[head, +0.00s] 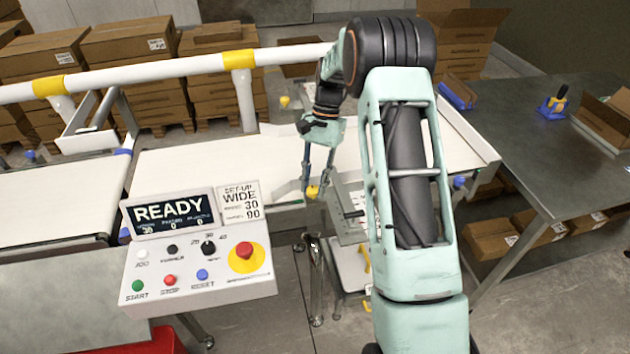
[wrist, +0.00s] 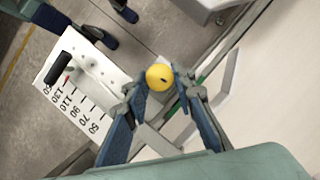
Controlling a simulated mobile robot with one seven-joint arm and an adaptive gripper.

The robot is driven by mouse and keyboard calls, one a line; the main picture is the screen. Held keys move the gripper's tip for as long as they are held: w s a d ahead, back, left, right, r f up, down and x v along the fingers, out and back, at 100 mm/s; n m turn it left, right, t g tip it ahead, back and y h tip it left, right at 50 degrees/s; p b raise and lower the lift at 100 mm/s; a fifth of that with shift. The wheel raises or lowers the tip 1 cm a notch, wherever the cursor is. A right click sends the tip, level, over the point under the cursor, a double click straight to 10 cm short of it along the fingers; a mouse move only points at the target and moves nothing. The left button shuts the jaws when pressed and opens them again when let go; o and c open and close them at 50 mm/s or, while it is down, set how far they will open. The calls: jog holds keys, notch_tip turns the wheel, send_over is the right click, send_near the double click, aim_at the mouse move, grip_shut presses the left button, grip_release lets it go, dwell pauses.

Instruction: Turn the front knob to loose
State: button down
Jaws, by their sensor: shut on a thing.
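The front knob (wrist: 159,77) is a yellow round knob with a small dark mark on its face, seen in the wrist view between the fingertips. In the head view the yellow knob (head: 312,192) shows at the belt's near edge, partly covered by the fingers. My gripper (head: 315,188) points down at it from above, and in the wrist view my gripper (wrist: 162,84) is shut on the knob from both sides. A scale plate (wrist: 85,85) with printed numbers and a black handle (wrist: 66,55) lies beside the knob. I cannot tell the knob's turn setting.
A control panel (head: 200,262) with a READY display (head: 171,209) and red stop button (head: 244,257) stands at the front left. The white belt (head: 200,165) runs behind the gripper. A second yellow knob (head: 285,101) sits on the far side. A grey table (head: 545,140) is at right.

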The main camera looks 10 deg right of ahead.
jog(key=shift+w+a+n+h, duration=0.15)
jog(key=shift+n+h, duration=0.65)
jog(key=shift+n, duration=1.2)
jog(key=c, duration=1.6)
grip_release()
jog(key=shift+r, duration=0.15)
jog(key=v, duration=1.1)
jog(key=shift+w+r, duration=0.3)
jog(key=shift+w, duration=0.05)
